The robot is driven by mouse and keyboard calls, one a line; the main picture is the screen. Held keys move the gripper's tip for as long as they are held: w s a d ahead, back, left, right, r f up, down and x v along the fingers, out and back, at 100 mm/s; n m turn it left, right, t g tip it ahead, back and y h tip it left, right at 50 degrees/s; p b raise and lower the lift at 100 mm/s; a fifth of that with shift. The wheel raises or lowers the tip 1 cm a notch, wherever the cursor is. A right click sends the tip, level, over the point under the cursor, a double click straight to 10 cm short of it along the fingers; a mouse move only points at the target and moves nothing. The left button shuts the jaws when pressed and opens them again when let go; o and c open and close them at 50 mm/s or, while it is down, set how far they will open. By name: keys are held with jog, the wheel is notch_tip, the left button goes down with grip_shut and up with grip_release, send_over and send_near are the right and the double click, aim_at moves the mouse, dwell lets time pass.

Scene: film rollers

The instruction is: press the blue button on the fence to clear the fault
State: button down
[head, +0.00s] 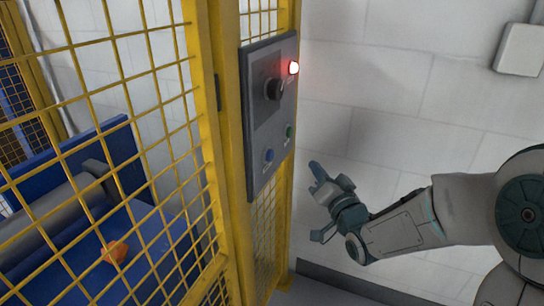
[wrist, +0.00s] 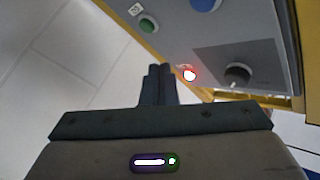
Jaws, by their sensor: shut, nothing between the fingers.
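A grey control panel (head: 257,135) is mounted on the yellow fence post. The blue button (head: 269,155) sits low on the panel, left of a green button (head: 289,132). A red lamp (head: 293,68) glows at the panel's upper right, beside a black rotary knob (head: 273,89). My gripper (head: 314,202) is right of the panel and lower than the buttons, apart from it. In the wrist view the shut fingertips (wrist: 160,70) are near the lit red lamp (wrist: 190,75), and the blue button (wrist: 205,4) is cut by the top edge. The green button (wrist: 148,25) is left of it.
Yellow mesh fence (head: 120,90) fills the left side. Behind it are a grey roller (head: 55,212), blue machine parts (head: 112,150) and an orange piece (head: 115,252). A white wall (head: 380,90) with a white box (head: 520,49) stands behind my arm. Open space lies between gripper and panel.

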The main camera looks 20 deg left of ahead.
aim_at(270, 156)
jog(key=a+b, duration=0.1)
jog(key=a, duration=0.7)
jog(key=shift+w+a, duration=0.15)
jog(key=shift+w, duration=0.2)
dwell(1.7)
jog(key=shift+a+b, duration=0.4)
jog(key=shift+b, duration=0.1)
jog(key=shift+a+b, duration=0.4)
jog(key=shift+a, duration=0.05)
dwell(0.5)
jog(key=shift+d, duration=0.85)
